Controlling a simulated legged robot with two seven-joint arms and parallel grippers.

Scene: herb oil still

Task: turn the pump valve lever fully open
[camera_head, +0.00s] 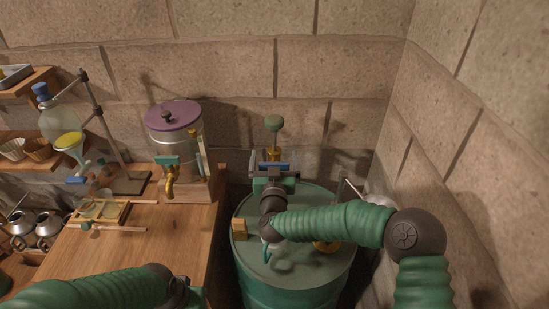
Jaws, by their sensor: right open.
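The green drum (310,265) stands on the floor between the wooden bench and the right wall. A pump with a brass stem (273,152) and a round green knob (274,122) rises at its far side. A small blue piece, perhaps the valve lever (275,167), shows beside the brass stem, just beyond my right gripper. My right gripper (273,172) is open and close in front of it; whether they touch is unclear. The gripper and wrist hide much of the pump's lower part. My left gripper (186,292) is low at the bench's front, its jaws not clear.
A metal stand (128,182) and a small wooden rack (100,210) are further left. A wooden block (239,229) sits on the drum. Stone walls close the back and right.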

